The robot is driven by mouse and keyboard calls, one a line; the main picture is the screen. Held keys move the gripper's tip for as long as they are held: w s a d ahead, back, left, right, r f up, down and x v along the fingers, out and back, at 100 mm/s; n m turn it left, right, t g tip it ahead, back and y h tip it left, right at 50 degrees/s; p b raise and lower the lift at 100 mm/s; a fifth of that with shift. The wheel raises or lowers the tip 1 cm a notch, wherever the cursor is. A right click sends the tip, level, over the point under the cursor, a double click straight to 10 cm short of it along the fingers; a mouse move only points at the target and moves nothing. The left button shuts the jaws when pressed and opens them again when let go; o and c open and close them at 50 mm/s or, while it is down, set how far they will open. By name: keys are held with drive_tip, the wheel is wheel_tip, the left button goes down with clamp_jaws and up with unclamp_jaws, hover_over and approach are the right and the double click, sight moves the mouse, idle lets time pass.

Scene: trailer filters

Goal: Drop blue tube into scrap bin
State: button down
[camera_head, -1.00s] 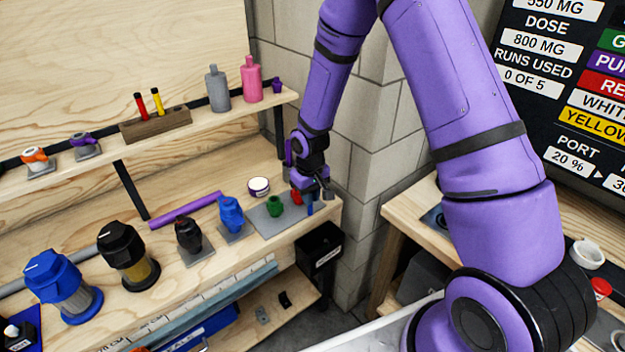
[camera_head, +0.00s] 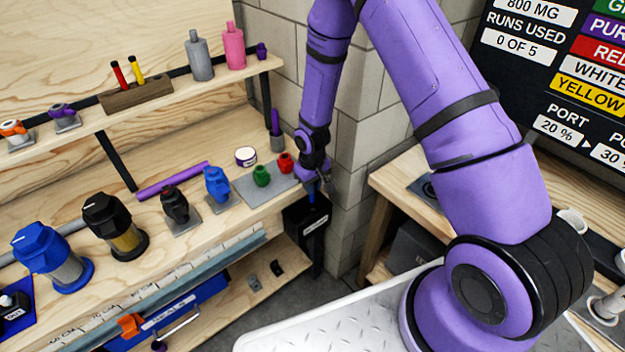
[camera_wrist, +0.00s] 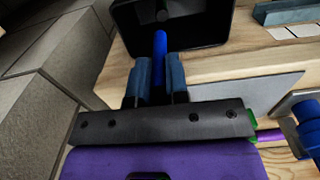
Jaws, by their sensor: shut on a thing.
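My gripper (camera_head: 317,180) is shut on the blue tube (camera_head: 312,193), which hangs down from the fingers in the head view. The black scrap bin (camera_head: 296,222) with a white label hangs by the right end of the lower shelf, just below the tube. In the wrist view, the blue tube (camera_wrist: 159,50) sticks out between the two fingers of my gripper (camera_wrist: 157,75), and its far end lies over the dark opening of the bin (camera_wrist: 128,20). I cannot tell whether the tip is inside the rim. A round dark thing shows in the bin.
A grey plate (camera_head: 250,188) with green (camera_head: 261,175) and red (camera_head: 285,163) fittings lies on the lower shelf left of my gripper. A block wall (camera_head: 350,170) stands close behind. A wooden table (camera_head: 405,190) is at the right.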

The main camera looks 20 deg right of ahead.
drive_tip(key=shift+f, duration=0.15)
drive_tip(key=c, duration=1)
unclamp_jaws()
drive_tip(key=shift+c, duration=0.2)
wheel_tip(320, 180, up, 11)
drive_tip(key=shift+f, duration=0.1)
